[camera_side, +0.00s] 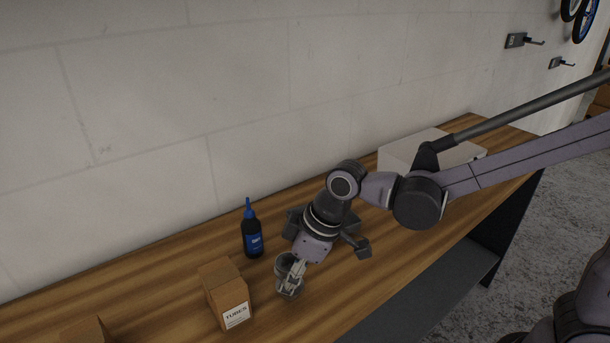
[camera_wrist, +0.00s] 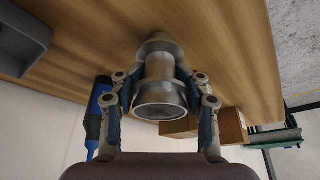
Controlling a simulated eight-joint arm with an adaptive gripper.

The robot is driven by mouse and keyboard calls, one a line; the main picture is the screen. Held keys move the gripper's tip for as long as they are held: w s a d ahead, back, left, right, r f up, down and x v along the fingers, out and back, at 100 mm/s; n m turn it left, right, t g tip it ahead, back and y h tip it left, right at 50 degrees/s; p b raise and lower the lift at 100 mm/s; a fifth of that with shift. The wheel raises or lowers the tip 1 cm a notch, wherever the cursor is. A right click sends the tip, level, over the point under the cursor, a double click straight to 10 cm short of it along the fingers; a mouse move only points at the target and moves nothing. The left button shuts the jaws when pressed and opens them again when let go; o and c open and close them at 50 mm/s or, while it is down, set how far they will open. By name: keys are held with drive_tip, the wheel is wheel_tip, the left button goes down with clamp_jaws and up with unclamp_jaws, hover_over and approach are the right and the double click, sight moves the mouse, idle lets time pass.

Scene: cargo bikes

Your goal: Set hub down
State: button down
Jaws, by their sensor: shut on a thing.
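The hub, a grey metal cylinder with wider flanges, is held in my gripper; it fills the middle of the wrist view (camera_wrist: 158,88). The two fingers of my gripper (camera_wrist: 162,78) are closed on its left and right sides. In the side view my gripper (camera_side: 291,277) points down, low over the front part of the wooden workbench (camera_side: 395,268). The hub (camera_side: 282,262) shows partly there behind the fingers. Whether its lower end touches the bench top I cannot tell.
A blue-capped dark bottle (camera_side: 252,238) stands behind my gripper. A cardboard box marked TUBES (camera_side: 226,292) stands to the left. A dark grey tray (camera_wrist: 38,30) shows in the wrist view. A white box (camera_side: 402,156) sits at the bench's far end.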

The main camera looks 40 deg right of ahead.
drive_tip(key=shift+f, duration=0.1)
drive_tip(key=c, duration=0.6)
unclamp_jaws()
drive_tip(key=shift+c, duration=0.2)
drive_tip(key=v, duration=1.2)
drive_tip(key=s+d+f+m+t+h, duration=0.1)
drive_tip(key=d+f+m, duration=0.1)
drive_tip(key=d, duration=0.4)
drive_tip(key=s+d+f+m+t+h, duration=0.1)
drive_tip(key=s+d+f+m, duration=0.1)
drive_tip(key=d+m, duration=0.2)
drive_tip(key=s+d+f+m+t+h, duration=0.1)
drive_tip(key=s+d+f+m+t, duration=0.1)
drive_tip(key=d, duration=0.6)
drive_tip(key=shift+s+d+m, duration=0.25)
drive_tip(key=shift+d+m, duration=0.15)
drive_tip(key=shift+m, duration=0.1)
drive_tip(key=shift+f, duration=0.1)
